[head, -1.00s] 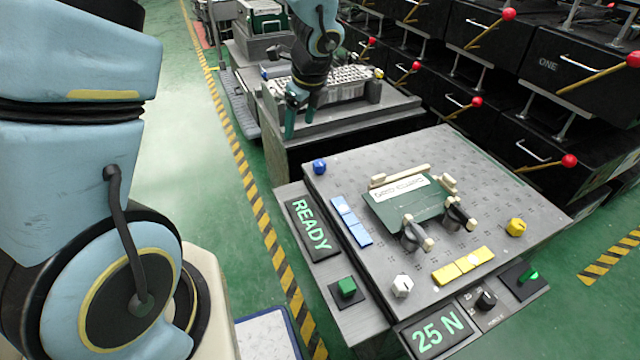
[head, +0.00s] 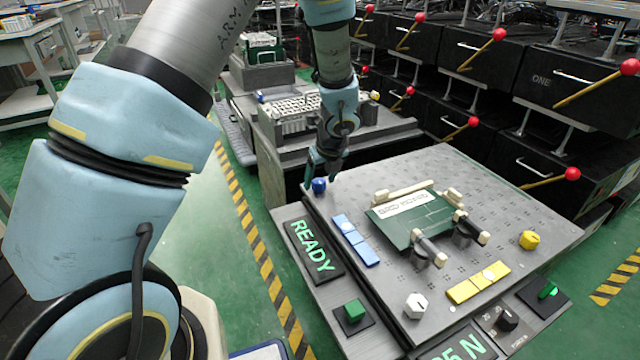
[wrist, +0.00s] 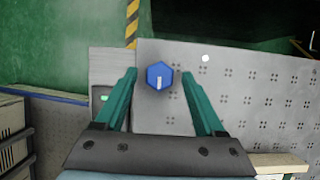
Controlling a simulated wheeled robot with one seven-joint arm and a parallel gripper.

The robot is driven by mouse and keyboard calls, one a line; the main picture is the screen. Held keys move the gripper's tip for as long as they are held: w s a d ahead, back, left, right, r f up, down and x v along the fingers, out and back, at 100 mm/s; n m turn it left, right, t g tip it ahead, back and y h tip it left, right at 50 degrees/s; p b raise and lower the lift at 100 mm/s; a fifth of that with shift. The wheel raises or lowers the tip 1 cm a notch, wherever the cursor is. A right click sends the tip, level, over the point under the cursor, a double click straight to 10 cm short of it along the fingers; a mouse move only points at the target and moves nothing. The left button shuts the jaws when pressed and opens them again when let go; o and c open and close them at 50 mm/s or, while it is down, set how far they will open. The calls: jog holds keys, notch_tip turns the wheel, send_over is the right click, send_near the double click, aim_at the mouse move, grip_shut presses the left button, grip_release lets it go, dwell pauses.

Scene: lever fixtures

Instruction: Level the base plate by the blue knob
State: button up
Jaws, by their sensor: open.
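The blue knob (head: 319,185) sits at the far left corner of the grey perforated base plate (head: 470,190). In the wrist view the blue knob (wrist: 160,75) is a hexagon with a white mark, between and slightly beyond my two fingertips. My gripper (head: 320,165) is at that corner, open; in the wrist view its green fingers (wrist: 160,73) stand apart on either side of the knob, with gaps. I cannot tell its exact height over the knob. A blue spirit level (head: 355,240) and a yellow one (head: 478,283) lie on the plate.
A white knob (head: 415,305) and a yellow knob (head: 529,240) stand at other plate corners. A green board (head: 420,220) with toggle clamps (head: 465,230) is mid-plate. A READY display (head: 311,247) and green button (head: 354,310) sit left. Red-tipped levers (head: 573,174) line the back right.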

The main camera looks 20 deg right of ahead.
jog(key=shift+w+f, duration=0.1)
jog(key=shift+f, duration=0.2)
grip_shut()
dwell(0.5)
